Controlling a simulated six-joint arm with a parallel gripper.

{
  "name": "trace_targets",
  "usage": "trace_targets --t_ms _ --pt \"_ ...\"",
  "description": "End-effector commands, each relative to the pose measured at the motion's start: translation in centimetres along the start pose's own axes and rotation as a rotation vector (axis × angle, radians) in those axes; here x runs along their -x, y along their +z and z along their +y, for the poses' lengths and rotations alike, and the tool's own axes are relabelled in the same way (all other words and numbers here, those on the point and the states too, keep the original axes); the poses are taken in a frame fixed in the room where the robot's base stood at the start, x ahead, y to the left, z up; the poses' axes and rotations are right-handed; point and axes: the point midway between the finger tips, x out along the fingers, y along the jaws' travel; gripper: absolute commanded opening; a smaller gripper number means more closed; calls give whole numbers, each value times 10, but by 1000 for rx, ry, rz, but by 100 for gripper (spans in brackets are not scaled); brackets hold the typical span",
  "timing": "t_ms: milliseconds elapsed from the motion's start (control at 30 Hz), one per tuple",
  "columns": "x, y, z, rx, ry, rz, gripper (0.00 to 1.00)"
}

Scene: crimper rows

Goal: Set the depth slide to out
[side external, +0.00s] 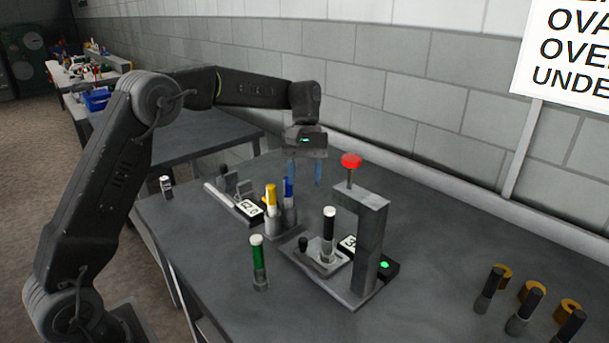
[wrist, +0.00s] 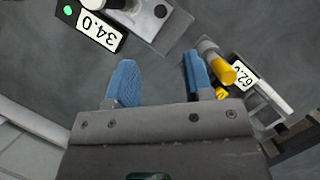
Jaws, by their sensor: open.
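The crimper stands on the table as a grey frame (side external: 372,235) with a red knob (side external: 351,160) on top and a flat base. A small black knob (side external: 303,243), perhaps the depth slide's handle, is at the near left of its base; it also shows in the wrist view (wrist: 160,11). A black cylinder with a white cap (side external: 328,226) stands upright on the base. A display (wrist: 98,27) reads 34.0 beside a green light. My gripper (side external: 304,174) has blue fingers, open and empty, pointing down behind the crimper. It is apart from the knob.
A holder (side external: 282,222) with yellow and blue pens stands left of the crimper, close to my right finger in the wrist view. A gauge (side external: 248,207) reading 62.0 lies behind it. A green cylinder (side external: 258,265) stands in front. Black pegs and brass rings (side external: 532,292) are at right.

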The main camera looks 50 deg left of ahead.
Motion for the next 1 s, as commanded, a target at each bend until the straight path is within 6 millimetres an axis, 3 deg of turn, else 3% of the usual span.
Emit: trace_targets --t_ms 300,433,800,1000 --pt "0 1 0 -6 1 4 47" --pt "-1 9 -2 -86 18 64 47" --pt "-22 65 -28 -716 24 543 47" --pt "-33 84 -41 -929 -24 710 47"
